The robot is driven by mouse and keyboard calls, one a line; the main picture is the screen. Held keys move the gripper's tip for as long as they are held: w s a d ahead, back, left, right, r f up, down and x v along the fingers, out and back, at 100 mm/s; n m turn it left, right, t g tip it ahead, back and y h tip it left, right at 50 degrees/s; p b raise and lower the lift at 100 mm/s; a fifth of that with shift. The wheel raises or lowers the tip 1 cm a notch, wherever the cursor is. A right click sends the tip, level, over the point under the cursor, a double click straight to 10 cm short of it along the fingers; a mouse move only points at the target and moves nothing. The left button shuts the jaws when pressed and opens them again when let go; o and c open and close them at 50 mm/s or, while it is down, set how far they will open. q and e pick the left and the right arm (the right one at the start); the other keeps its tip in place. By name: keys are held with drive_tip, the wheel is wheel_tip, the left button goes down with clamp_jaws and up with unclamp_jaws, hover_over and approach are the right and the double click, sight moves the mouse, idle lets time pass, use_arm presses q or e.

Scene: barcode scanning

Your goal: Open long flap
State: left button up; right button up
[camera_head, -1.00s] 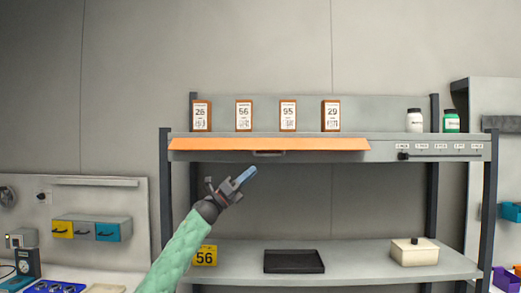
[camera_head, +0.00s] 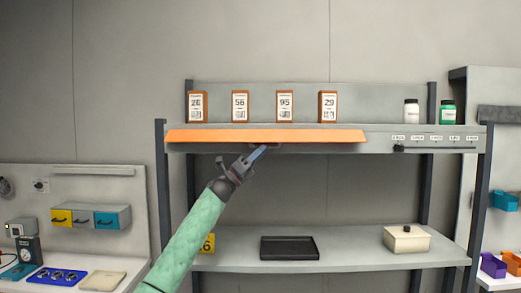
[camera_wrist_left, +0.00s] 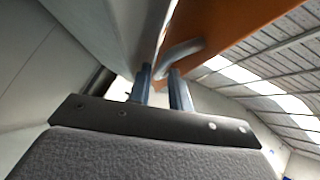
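The long orange flap (camera_head: 215,136) runs along the front edge of the upper shelf. Its grey handle (camera_head: 276,148) is at the middle of the lower edge, partly hidden by my gripper. My left gripper (camera_head: 259,152) is just under the handle, reaching up from below. In the left wrist view the fingers (camera_wrist_left: 164,88) stand apart. I cannot tell whether a finger touches the handle. My right gripper is not in view.
Several numbered boxes (camera_head: 240,106) and two jars (camera_head: 411,112) stand on the upper shelf. The lower shelf (camera_head: 350,252) holds a black tray (camera_head: 289,256), a lidded cream box (camera_head: 407,240) and a yellow number block (camera_head: 208,243) half behind my arm.

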use_arm(q)
drive_tip(key=shift+w+d+r, duration=0.1)
drive_tip(key=shift+d+r, duration=0.1)
drive_tip(key=shift+d, duration=0.05)
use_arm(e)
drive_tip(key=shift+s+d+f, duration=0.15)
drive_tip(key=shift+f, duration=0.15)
use_arm(q)
clamp_jaws()
drive_tip(key=shift+s+r+n+t+y+p, duration=0.15)
drive_tip(key=shift+s+n+t+y+p, duration=0.2)
drive_tip(key=shift+n+t+y, duration=0.45)
drive_tip(key=shift+s+r+n+t+y+p, duration=0.25)
drive_tip(key=shift+n+t, duration=0.2)
drive_tip(key=shift+n, duration=0.6)
drive_tip(key=shift+s+r+n+t+y+p, duration=0.1)
drive_tip(key=shift+s+n+t+y+p, duration=0.4)
drive_tip(key=shift+n, duration=0.45)
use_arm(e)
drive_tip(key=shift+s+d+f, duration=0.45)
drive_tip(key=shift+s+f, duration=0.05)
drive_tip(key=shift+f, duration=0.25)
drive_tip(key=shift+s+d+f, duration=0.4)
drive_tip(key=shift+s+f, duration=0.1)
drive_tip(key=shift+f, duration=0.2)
use_arm(q)
drive_tip(key=shift+w, duration=0.15)
